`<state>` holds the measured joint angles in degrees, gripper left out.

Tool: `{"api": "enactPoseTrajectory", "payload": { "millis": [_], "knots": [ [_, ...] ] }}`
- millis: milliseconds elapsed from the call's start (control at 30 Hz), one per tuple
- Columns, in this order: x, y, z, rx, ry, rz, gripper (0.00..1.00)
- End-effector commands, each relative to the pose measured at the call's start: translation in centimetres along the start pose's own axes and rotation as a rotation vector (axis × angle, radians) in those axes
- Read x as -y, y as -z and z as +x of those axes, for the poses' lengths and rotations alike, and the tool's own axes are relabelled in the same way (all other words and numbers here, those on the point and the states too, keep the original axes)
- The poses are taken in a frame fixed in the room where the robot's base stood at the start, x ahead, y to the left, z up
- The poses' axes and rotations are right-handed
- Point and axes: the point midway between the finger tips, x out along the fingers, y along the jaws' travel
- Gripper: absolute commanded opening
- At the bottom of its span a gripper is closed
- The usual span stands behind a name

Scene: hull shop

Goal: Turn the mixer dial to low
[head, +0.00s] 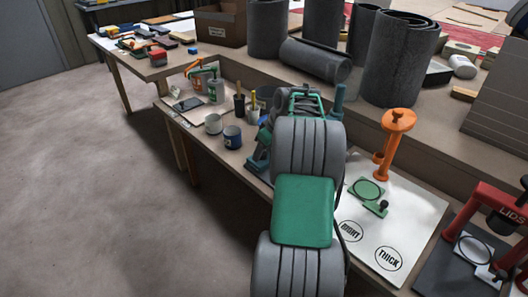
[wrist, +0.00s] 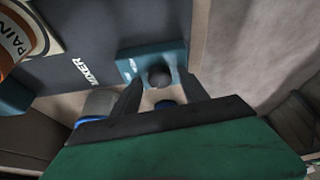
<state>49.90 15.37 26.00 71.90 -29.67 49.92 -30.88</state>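The mixer's teal control block (wrist: 130,66) shows in the wrist view, beside a dark panel lettered MIXER (wrist: 88,74). A dark round dial (wrist: 159,76) sits on the block. My gripper (wrist: 160,79) is open, with its two dark fingers spread on either side of the dial; I cannot tell whether they touch it. The dial's setting marks are too small and blurred to read. In the head view my arm covers most of the mixer; a teal part of it (head: 259,161) shows at the left, and the dial and my fingertips are hidden.
A paint can (wrist: 20,38) stands at the left of the wrist view. An orange stand (head: 396,125) and a white sheet (head: 400,225) lie right of my arm. Floor at left is clear.

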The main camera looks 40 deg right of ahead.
Motion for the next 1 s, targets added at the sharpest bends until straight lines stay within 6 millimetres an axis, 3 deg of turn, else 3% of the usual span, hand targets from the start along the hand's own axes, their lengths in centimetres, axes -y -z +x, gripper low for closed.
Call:
{"api": "enactPoseTrajectory", "payload": {
  "millis": [600,1000],
  "knots": [
    [0.01,-0.02,-0.02,0.000,0.000,0.001,0.00],
    [0.10,0.00,-0.04,0.001,-0.011,0.029,0.00]
  ]
}}
